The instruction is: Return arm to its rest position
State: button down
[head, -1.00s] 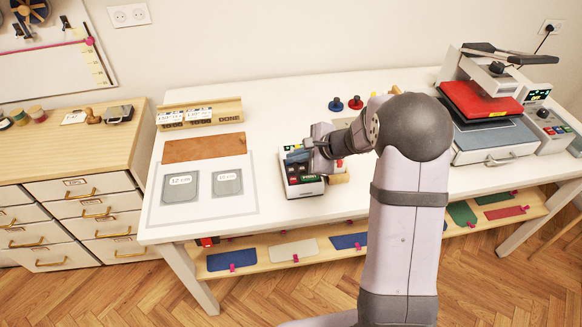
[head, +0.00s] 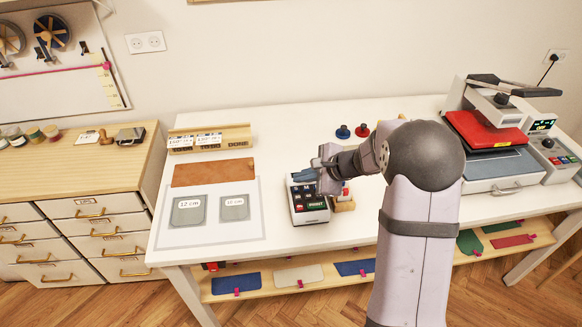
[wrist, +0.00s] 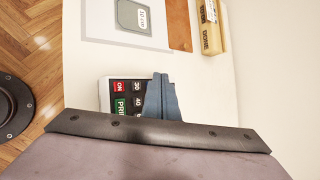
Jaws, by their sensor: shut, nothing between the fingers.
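My gripper (head: 304,175) is over the far part of a small keypad device (head: 313,209) on the white table. Its dark blue fingers (wrist: 162,99) are together and empty. In the wrist view the fingers cover part of the device (wrist: 121,102), whose red ON key and green PRINT key show beside them. I cannot tell whether the fingertips touch it. My arm reaches in from the lower right of the head view and is bent at the elbow.
A mat with two grey templates (head: 188,210) and a brown sheet (head: 214,172) lie left of the device. A wooden card rack (head: 238,137) stands behind them. A small wooden block (head: 344,205) is right of the device. A heat press (head: 490,145) stands at the right.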

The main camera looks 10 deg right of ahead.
jog(key=s+f+n+g, duration=0.1)
jog(key=s+f+n, duration=0.1)
jog(key=s, duration=0.1)
jog(key=s+f+n+g, duration=0.1)
jog(key=s+f+n, duration=0.1)
jog(key=s, duration=0.1)
jog(key=s+f+n+g, duration=0.2)
jog(key=s, duration=0.2)
jog(key=shift+a+f+h, duration=0.1)
jog(key=shift+f+h, duration=0.15)
jog(key=shift+h, duration=0.05)
jog(key=s+d+r+n+g+h, duration=0.1)
jog(key=s+d+n+g+h, duration=0.15)
jog(key=s+n, duration=0.65)
jog(key=s+d+n+g+h, duration=0.2)
jog(key=s+g+h, duration=0.1)
jog(key=s, duration=1.1)
jog(key=shift+w+a+r+n+t, duration=0.3)
jog(key=shift+r+t, duration=0.15)
jog(key=shift+r, duration=0.3)
jog(key=shift+w+a+r+n+t, duration=0.25)
jog(key=shift+w+a+r+t, duration=0.15)
jog(key=shift+r, duration=0.3)
jog(key=shift+w+a+r+n+t, duration=0.25)
jog(key=shift+r+t, duration=0.25)
jog(key=shift+r, duration=0.25)
